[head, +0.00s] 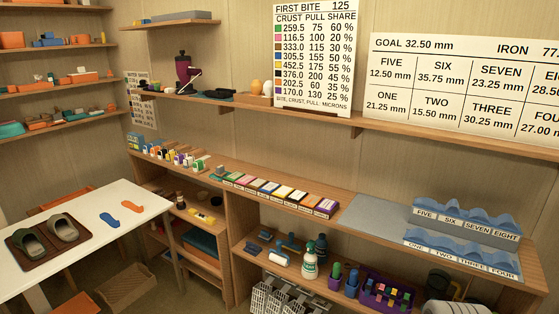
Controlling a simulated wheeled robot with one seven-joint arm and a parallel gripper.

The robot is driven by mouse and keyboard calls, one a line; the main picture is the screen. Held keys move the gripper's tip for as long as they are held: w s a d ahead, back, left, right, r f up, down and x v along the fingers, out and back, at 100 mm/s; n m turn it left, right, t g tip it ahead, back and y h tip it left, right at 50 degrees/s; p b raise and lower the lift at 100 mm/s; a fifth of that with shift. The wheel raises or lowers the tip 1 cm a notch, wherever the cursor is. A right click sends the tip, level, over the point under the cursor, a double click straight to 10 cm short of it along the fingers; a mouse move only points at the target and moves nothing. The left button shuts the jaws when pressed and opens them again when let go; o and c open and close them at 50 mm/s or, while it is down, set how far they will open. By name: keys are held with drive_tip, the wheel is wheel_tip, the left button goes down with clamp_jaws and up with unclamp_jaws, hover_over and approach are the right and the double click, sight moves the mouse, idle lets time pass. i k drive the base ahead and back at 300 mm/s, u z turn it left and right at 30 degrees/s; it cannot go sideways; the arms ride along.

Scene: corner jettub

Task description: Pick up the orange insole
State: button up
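The orange insole (131,206) lies flat on the white table (125,228) at the left of the head view. A blue insole (109,220) lies next to it, a little to its left and apart from it. My gripper does not show in this view.
A long wooden counter (180,185) runs behind the table and to the right, holding small boxes and blue wavy racks (465,222). A chair (65,196) stands behind the table. An open crate (126,287) sits on the floor below.

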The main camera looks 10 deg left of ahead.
sight(128, 204)
drive_tip(key=u, duration=0.85)
drive_tip(key=i, duration=1.1)
drive_tip(key=u, duration=1)
drive_tip(key=i, duration=2.55)
drive_tip(key=u, duration=2)
